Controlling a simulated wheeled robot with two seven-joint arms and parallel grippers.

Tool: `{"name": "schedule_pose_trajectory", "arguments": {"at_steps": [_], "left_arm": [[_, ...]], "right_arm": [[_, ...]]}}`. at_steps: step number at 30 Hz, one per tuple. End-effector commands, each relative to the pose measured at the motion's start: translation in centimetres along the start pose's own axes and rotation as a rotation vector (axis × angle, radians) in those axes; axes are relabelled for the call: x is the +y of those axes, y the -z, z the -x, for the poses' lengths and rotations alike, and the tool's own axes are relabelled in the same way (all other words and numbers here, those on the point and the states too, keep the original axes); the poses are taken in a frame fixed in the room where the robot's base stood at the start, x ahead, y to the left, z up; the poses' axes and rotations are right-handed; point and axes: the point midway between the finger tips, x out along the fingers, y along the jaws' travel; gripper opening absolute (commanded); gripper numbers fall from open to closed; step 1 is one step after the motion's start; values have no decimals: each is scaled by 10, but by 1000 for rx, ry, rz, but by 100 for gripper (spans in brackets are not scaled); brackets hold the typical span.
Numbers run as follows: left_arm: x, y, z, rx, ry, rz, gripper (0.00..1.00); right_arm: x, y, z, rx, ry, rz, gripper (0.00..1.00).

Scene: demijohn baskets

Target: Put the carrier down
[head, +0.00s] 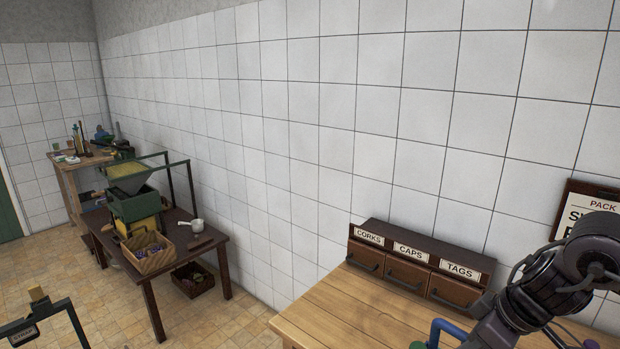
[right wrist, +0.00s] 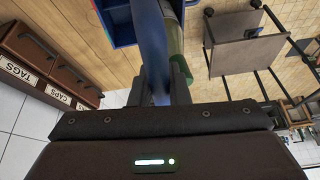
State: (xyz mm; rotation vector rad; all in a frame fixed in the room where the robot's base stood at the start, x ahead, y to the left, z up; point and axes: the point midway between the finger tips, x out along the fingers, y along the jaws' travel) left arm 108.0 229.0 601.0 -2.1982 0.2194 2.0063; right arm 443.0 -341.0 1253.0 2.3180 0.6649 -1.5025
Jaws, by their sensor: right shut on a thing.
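The carrier is a blue tray-like body (right wrist: 122,30) with a thick blue handle (right wrist: 152,45) in the right wrist view. My right gripper (right wrist: 160,82) is shut on this handle. A green bottle (right wrist: 173,42) shows beside the handle. In the head view only a bit of blue handle (head: 441,326) shows at the bottom edge, below my right arm. The wooden worktop (head: 345,308) lies beneath; whether the carrier touches it I cannot tell. The carrier's underside is hidden. My left gripper is out of view.
A drawer unit labelled corks, caps and tags (head: 407,270) stands at the worktop's back against the tiled wall. The worktop in front of it is clear. A dark table (head: 205,243) with a basket (head: 148,252) and a hopper machine stands farther left.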

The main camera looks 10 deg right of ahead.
Motion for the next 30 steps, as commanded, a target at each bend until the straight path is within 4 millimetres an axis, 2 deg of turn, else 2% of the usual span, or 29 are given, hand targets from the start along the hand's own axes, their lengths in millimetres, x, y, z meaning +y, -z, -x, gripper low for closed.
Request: {"name": "schedule_pose_trajectory", "arguments": {"at_steps": [1,6,15,24,30], "left_arm": [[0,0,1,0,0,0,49],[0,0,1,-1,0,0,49],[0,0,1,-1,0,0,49],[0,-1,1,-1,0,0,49],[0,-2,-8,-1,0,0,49]], "right_arm": [[-13,11,-7,17,13,36,0],[-52,25,-35,16,56,134,0],[-100,41,-60,13,115,267,0],[-126,48,-70,13,150,344,0],[-130,44,-80,11,157,359,0]]}}
